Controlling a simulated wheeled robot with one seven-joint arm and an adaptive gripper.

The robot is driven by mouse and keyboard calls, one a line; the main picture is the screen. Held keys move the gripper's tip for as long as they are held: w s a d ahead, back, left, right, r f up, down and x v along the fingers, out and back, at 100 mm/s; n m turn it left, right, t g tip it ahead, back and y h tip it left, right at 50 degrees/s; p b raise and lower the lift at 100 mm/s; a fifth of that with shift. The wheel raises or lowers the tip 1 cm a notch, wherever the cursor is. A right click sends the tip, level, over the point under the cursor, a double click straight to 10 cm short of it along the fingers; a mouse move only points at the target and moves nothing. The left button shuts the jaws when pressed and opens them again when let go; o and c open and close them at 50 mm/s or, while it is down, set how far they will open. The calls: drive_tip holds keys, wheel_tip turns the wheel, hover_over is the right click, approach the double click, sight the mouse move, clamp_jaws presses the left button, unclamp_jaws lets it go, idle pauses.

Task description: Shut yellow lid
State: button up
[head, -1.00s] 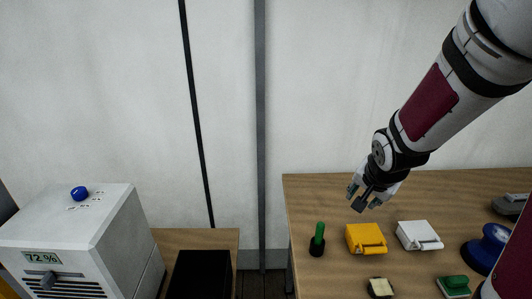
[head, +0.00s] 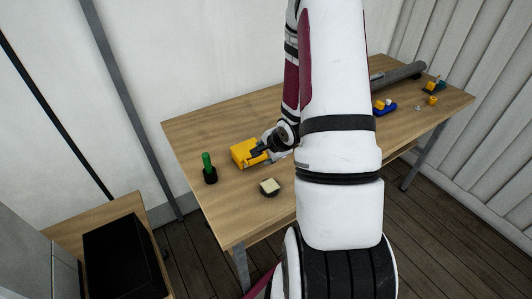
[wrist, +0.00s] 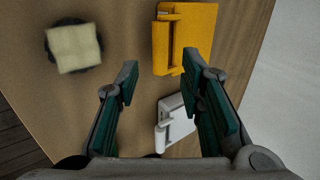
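The yellow box (head: 244,153) sits on the wooden table, near its left end. In the wrist view the yellow box (wrist: 198,35) is at the top, with a slot and a bar along its left side. I cannot tell how far its lid stands open. My gripper (head: 261,151) is low, close to the right side of the yellow box, and the head view does not show whether they touch. In the wrist view my gripper (wrist: 160,72) is open with nothing gripped; its right finger overlaps the yellow box's lower edge.
A white box (wrist: 176,125) shows beyond the gap between the fingers. A cream block on a dark base (head: 269,187) and a green-handled tool in a black holder (head: 209,170) stand nearby. My arm hides the table's middle. Blue and yellow items (head: 384,107) lie farther right.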

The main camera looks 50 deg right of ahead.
sight(259, 159)
drive_tip(key=b+x, duration=0.5)
drive_tip(key=x, duration=0.3)
drive_tip(key=shift+w, duration=0.15)
drive_tip(key=shift+s+r, duration=0.15)
drive_tip(key=shift+s, duration=0.1)
clamp_jaws()
